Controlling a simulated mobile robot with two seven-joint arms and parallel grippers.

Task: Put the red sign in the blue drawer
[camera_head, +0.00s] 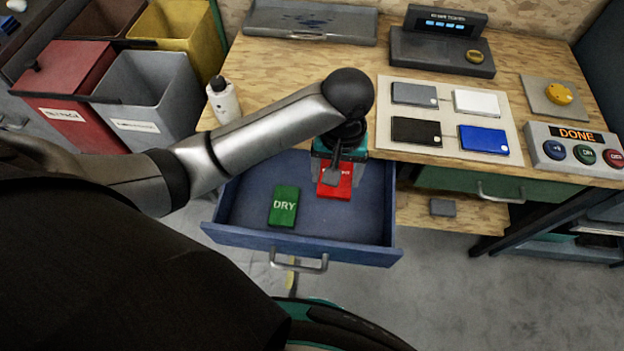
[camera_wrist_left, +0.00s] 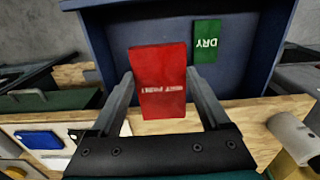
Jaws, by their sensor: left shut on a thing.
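The red sign (camera_head: 333,188) has pale lettering that I cannot read clearly. My left gripper (camera_head: 337,172) points down and is shut on it, over the back right part of the open blue drawer (camera_head: 345,252). In the left wrist view the red sign (camera_wrist_left: 160,70) sits between the two fingers (camera_wrist_left: 162,100), in front of the drawer (camera_wrist_left: 270,55). Its height above the drawer floor is hard to tell. A green sign marked DRY (camera_head: 284,206) lies flat in the drawer, left of the red one. My right gripper is not in view.
The wooden bench (camera_head: 300,75) carries a board (camera_head: 450,118) with grey, white, black and blue plates, and a button box (camera_head: 572,146) reading DONE. A white bottle (camera_head: 222,100) stands near my left forearm. Red, grey and yellow bins (camera_head: 150,95) stand at the left.

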